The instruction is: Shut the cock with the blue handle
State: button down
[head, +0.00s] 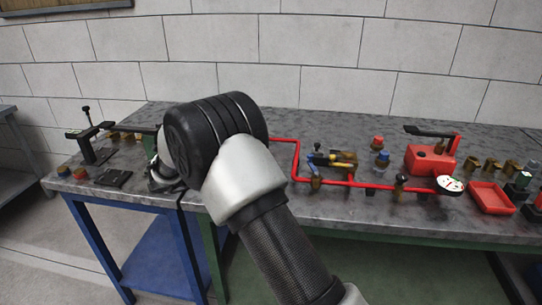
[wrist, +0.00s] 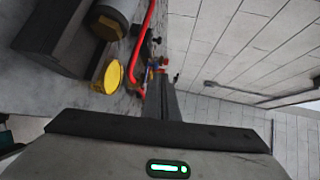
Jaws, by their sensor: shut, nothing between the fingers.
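My gripper (wrist: 168,90) shows in the wrist view as dark narrow fingers, closed together and empty. In the head view my arm covers most of it, left of the pipework and apart from the blue handle. In the wrist view the red pipe (wrist: 140,52) runs left of the fingers, with tiny coloured fittings beyond their tips.
The red pipe (head: 297,165) crosses the grey bench (head: 400,215). A red pump box (head: 430,161), red tray (head: 490,197) and white gauge (head: 449,185) lie to the right. Red and blue caps stand behind the pipe. A yellow disc (wrist: 107,74) is close in the wrist view.

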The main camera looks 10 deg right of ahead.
jog(key=m+t, duration=0.1)
jog(key=m, duration=1)
jog(key=s+d+f+m+t+y+p, duration=0.1)
jog(key=m+t, duration=0.1)
jog(key=m, duration=0.9)
jog(key=s+d+m+t+y, duration=0.1)
jog(key=m, duration=1.1)
jog(key=shift+s+d+f, duration=0.1)
jog(key=shift+s+f, duration=0.05)
jog(key=shift+s, duration=0.05)
jog(key=b+x, duration=0.1)
jog(key=x, duration=0.7)
jog(key=shift+w+d+b, duration=0.15)
jog(key=shift+w+b, duration=0.05)
jog(key=shift+b, duration=0.15)
jog(key=d, duration=0.2)
jog(key=d+b, duration=0.1)
jog(key=shift+d+f, duration=0.15)
jog(key=shift+f, duration=0.1)
jog(key=shift+d, duration=0.45)
